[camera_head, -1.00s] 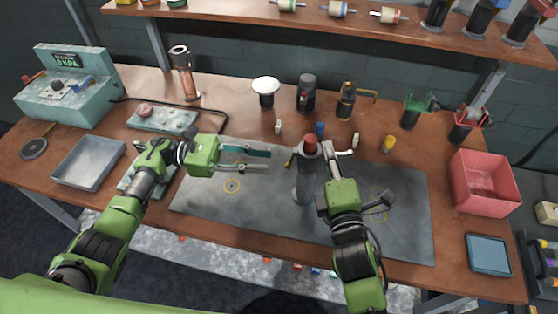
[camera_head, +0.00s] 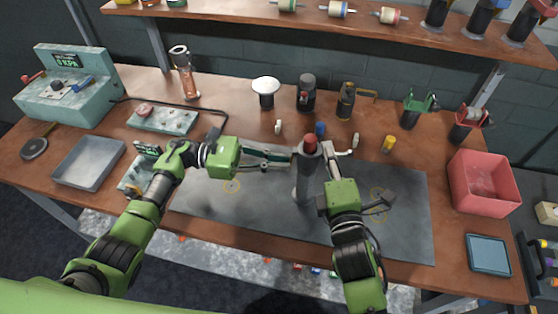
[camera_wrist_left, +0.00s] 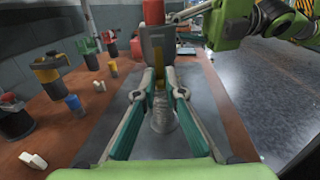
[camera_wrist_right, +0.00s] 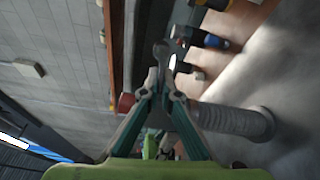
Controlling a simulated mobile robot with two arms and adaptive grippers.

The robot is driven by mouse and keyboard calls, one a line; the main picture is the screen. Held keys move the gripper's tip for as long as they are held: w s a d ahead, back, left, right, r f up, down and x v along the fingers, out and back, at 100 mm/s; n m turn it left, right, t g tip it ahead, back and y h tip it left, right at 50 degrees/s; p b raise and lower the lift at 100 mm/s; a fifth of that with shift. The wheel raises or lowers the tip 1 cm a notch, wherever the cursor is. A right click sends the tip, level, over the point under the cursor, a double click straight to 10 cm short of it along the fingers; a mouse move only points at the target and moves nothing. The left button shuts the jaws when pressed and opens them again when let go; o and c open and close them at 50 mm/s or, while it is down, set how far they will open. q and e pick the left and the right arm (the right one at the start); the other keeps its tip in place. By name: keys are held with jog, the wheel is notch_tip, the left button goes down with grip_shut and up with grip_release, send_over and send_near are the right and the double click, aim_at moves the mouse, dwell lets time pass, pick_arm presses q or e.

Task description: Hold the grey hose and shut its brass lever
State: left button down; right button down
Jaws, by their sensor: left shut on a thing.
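The grey hose (camera_head: 302,192) stands upright on the dark mat, with a red cap (camera_head: 310,146) on top. It also shows in the left wrist view (camera_wrist_left: 162,115) below a grey block. The brass lever (camera_wrist_left: 162,77) is at that block, and my left gripper (camera_wrist_left: 161,88) is shut on it; in the head view the fingers hide most of the lever. My right gripper (camera_head: 330,160) is at the hose's upper part, just below and right of the cap. In the right wrist view its fingertips (camera_wrist_right: 160,82) come close together beside the hose (camera_wrist_right: 235,120); their grip is unclear.
A grey mat (camera_head: 405,235) lies beneath the hose. Several bottles and small parts stand behind it, including a blue one (camera_head: 320,130) and a yellow one (camera_head: 388,144). A red bin (camera_head: 483,183) is at the right and a metal tray (camera_head: 88,163) at the left.

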pick_arm(q)
jog(key=shift+f, duration=0.1)
jog(key=shift+d+f+h, duration=0.25)
jog(key=shift+d+h, duration=0.25)
jog(key=shift+h, duration=0.7)
jog(key=c, duration=2.1)
grip_release()
jog(key=shift+c, duration=0.2)
jog(key=v, duration=0.7)
jog(key=shift+a, duration=0.3)
pick_arm(e)
jog(key=c, duration=2.2)
grip_release()
